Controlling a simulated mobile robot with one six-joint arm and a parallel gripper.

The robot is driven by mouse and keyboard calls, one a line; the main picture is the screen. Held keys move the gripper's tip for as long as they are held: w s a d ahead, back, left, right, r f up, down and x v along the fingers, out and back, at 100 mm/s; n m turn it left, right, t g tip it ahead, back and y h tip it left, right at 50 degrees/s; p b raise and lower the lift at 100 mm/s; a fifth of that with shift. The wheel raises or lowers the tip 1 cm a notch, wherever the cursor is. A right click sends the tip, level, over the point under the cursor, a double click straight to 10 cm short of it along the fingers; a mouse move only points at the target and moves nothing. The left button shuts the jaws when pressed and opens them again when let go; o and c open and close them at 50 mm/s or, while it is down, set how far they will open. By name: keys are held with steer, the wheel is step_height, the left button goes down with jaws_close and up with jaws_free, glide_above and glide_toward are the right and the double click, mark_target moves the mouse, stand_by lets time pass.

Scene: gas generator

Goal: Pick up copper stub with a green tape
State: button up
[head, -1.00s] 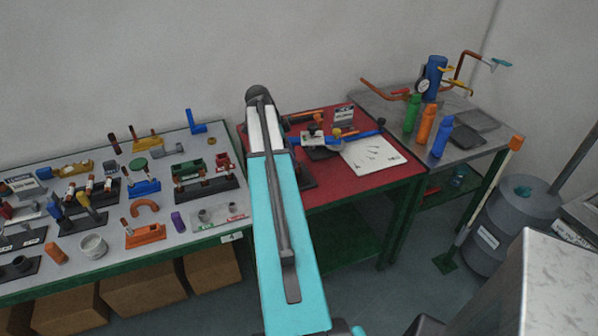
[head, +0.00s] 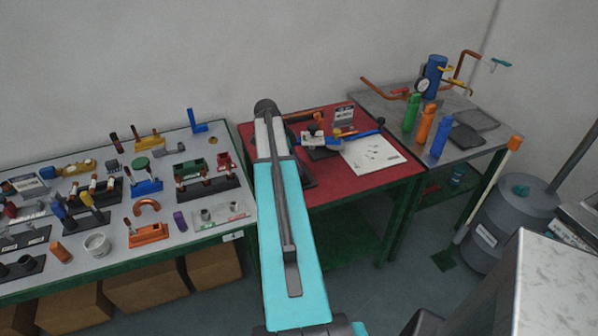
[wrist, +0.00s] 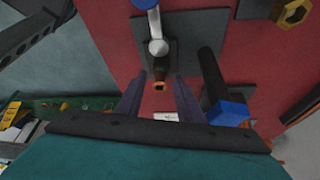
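My gripper (wrist: 158,98) is open in the wrist view, its two dark fingers apart over the red tabletop (wrist: 105,40). A small copper-coloured ring-like end (wrist: 159,86) with a dark hole shows between the fingers, apparently not gripped. In the head view my arm hides the gripper. Several copper stubs stand in holders on the left table, such as the black holder (head: 208,190); their tape colours are too small to read surely.
In the wrist view a white and blue tool (wrist: 156,28) lies ahead of the fingers, and a black rod with a blue block (wrist: 228,112) lies close to the right finger. A brass hex part (wrist: 294,12) is at upper right. Bottles (head: 426,124) stand on the grey table.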

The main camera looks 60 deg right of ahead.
steer(key=c, duration=0.9)
steer(key=shift+o, duration=0.2)
steer(key=shift+r, duration=0.2)
step_height(320, 180, up, 10)
steer(key=b, duration=0.2)
steer(key=shift+f+b, duration=0.15)
steer(key=shift+b, duration=0.25)
